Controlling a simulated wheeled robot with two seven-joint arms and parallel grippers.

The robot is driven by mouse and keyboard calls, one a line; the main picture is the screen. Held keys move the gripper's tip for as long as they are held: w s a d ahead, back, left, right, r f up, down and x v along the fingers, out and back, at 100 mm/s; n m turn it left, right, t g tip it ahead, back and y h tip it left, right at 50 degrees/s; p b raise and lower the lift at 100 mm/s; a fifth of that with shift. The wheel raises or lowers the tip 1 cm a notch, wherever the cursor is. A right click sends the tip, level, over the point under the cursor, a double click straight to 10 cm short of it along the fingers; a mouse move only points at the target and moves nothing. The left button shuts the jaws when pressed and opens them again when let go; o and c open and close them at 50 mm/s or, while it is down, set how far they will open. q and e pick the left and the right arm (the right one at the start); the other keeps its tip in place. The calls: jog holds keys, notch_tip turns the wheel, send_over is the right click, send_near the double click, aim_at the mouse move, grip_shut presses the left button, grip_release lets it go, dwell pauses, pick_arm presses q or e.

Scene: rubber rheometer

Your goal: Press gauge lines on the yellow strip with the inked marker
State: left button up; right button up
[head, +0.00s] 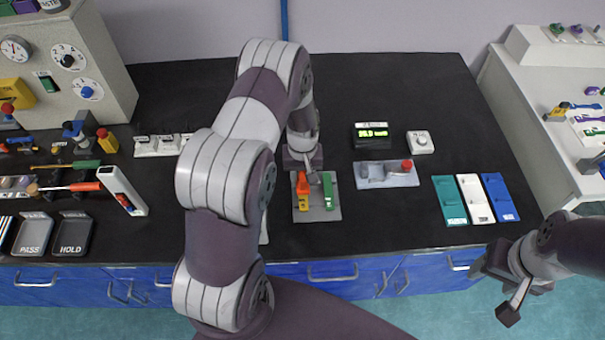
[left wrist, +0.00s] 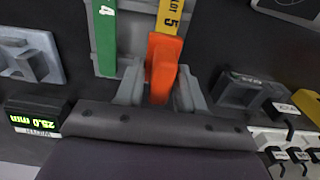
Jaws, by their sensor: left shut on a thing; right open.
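The yellow strip (head: 304,203) lies on a grey plate (head: 318,215) beside a green strip (head: 328,191). The yellow strip (left wrist: 170,18) carries dark print in the left wrist view. My left gripper (head: 306,170) is over the plate's far end, shut on an orange block (head: 303,184). The orange block (left wrist: 164,66) sits between the fingers, over or against the strip's end; I take it for the marker, but cannot see its inked face or whether it touches the strip. My right gripper (head: 503,288) is open and empty, off the counter's front edge.
A green-lit display (head: 373,131), a white knob box (head: 420,142) and a grey block with a red knob (head: 386,174) stand right of the plate. Teal, white and blue slabs (head: 475,200) lie further right. PASS and HOLD trays (head: 33,235) are left. My left arm hides the middle-left counter.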

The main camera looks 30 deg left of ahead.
pick_arm(q)
notch_tip(320, 180, up, 7)
jog(key=p, duration=0.6)
dwell(0.5)
